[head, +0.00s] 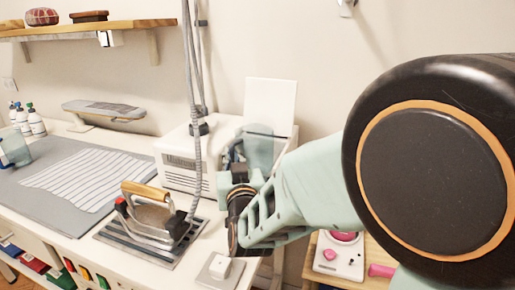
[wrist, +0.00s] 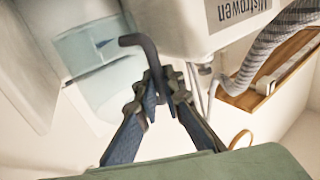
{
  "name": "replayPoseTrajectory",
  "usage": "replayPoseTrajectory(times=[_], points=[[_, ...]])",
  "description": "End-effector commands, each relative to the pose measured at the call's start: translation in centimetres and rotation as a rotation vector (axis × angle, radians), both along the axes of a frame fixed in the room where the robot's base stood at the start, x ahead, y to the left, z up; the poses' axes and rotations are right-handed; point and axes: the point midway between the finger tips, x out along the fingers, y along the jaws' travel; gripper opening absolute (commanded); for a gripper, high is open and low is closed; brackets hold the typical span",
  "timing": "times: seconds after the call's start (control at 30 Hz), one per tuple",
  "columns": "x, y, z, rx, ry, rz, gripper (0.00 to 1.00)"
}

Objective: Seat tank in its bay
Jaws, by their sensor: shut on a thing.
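The tank (head: 260,150) is a clear, pale-blue container at the right end of the white steam station (head: 180,160). In the wrist view the tank (wrist: 100,62) is tilted in the picture and has a dark bent handle (wrist: 138,41). My gripper (wrist: 158,84) is shut on this handle. In the head view my gripper (head: 237,168) is beside the station's right end, partly covering the tank. The bay itself cannot be made out, and I cannot tell whether the tank touches the station.
An iron (head: 155,212) rests on a dark rack in front of the station, with a grey hose (head: 190,90) rising from it. A white panel (head: 270,105) stands upright behind the tank. A striped cloth (head: 85,178) lies on a grey mat at left.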

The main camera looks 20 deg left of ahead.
Motion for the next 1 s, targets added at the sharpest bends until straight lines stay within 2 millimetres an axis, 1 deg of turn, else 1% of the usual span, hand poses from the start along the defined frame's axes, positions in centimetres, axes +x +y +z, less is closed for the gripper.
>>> replayPoseTrajectory(times=[0.17,0.5,0.6,1.0], points=[[0.0,0.0,-1.2,0.0,-0.001,0.0,0.0],[0.0,0.0,-4.7,-0.001,0.0,0.001,0.0],[0.0,0.0,-5.3,0.0,-0.001,0.001,0.0],[0.0,0.0,-5.5,0.001,-0.002,0.0,0.0]])
